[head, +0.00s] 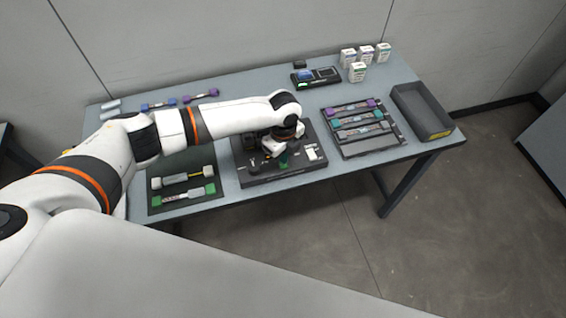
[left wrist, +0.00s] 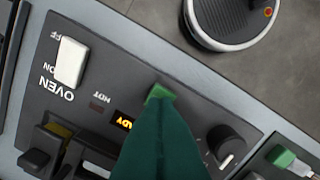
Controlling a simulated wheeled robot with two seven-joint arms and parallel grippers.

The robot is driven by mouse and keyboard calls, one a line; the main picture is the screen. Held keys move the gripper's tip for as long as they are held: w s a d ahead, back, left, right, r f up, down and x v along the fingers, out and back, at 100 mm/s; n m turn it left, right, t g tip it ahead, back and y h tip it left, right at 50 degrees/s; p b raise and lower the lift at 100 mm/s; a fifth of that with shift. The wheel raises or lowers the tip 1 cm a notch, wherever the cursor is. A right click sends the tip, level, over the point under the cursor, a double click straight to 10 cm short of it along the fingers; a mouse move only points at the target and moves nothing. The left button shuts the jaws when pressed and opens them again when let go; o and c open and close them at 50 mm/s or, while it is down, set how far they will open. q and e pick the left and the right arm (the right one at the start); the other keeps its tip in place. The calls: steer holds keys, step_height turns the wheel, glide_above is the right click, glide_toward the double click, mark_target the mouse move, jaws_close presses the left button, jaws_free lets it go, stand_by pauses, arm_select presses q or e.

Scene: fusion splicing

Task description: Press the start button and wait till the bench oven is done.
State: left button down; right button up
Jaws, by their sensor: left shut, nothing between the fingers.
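The bench oven (head: 258,178) is a dark unit at the front middle of the table in the head view. The green start button (left wrist: 161,92) shows just past the fingertips. My left gripper (head: 283,160) is shut and empty, its dark green fingers (left wrist: 158,112) over the button. I cannot tell whether they touch. My right gripper is out of view.
A dark mat (head: 158,204) with splice pieces lies left of the oven. A rack (head: 345,149) of coloured-end pieces and an empty black tray (head: 420,110) lie to the right. A small device (head: 316,77) and several white boxes (head: 357,72) stand behind.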

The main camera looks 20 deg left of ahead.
arm_select(q)
steer(key=shift+f+b, duration=0.55)
steer(key=shift+f, duration=0.45)
stand_by(0.5)
step_height(320, 180, up, 6)
steer(key=p, duration=0.6)
steer(key=shift+r, duration=0.1)
stand_by(0.5)
